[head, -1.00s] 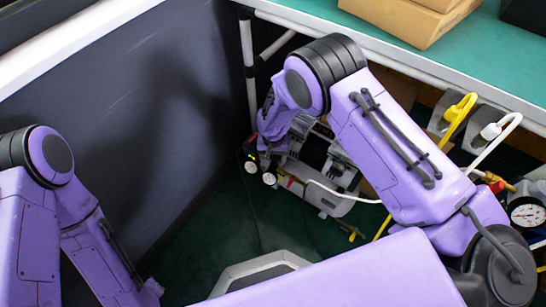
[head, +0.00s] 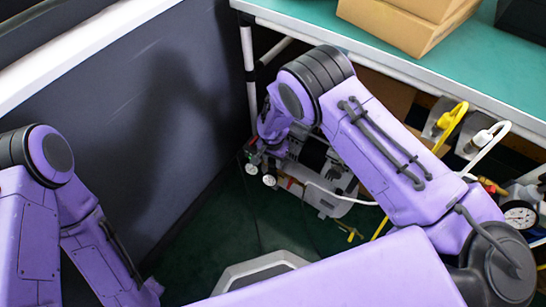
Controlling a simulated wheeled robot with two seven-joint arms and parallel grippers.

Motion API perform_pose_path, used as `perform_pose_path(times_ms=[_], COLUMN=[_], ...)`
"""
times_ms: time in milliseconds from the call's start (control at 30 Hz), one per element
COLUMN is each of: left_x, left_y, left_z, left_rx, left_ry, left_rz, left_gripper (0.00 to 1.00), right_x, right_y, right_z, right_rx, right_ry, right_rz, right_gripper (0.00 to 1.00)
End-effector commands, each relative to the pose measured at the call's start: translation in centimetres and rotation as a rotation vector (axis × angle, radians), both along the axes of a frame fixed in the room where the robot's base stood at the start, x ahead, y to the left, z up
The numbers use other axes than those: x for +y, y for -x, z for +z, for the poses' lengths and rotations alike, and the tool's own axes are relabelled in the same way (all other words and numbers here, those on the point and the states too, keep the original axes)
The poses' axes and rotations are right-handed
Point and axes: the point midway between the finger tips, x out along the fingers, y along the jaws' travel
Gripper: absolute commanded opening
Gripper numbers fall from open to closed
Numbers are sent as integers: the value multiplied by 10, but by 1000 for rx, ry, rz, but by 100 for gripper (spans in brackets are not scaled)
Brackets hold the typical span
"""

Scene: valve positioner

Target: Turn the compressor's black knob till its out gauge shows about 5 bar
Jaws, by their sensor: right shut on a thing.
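The compressor (head: 322,206), a grey machine, stands on the dark green floor under the workbench. Two small round gauges sit at its left end, a left one (head: 251,168) and a right one (head: 269,180); their needles are too small to read. My right arm reaches down over it, and my right gripper (head: 264,149) is at this end, just above the gauges. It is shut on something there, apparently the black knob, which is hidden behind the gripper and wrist. My left arm is at the lower left; its gripper is out of view.
The green workbench (head: 470,62) overhangs the compressor, with its white leg (head: 249,70) close behind my right wrist. A dark panel (head: 150,110) stands at left. A white hose (head: 345,197) runs from the compressor. Another large gauge (head: 520,215) is at far right.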

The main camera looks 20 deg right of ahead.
Motion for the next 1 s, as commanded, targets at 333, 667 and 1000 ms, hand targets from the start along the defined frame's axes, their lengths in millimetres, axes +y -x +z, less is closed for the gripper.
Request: perform_pose_path(times_ms=[333, 667, 1000], left_x=[0, 0, 0], left_y=[0, 0, 0], left_z=[10, 13, 14], left_rx=[0, 0, 0], left_ry=[0, 0, 0], left_rz=[0, 0, 0], left_gripper=[43, 43, 43], right_x=[1, 1, 1], right_y=[0, 0, -1], right_z=[1, 0, 0], right_rx=[1, 2, 1], right_ry=[0, 1, 0], right_rz=[-326, -626, -847], right_gripper=[9, 9, 9])
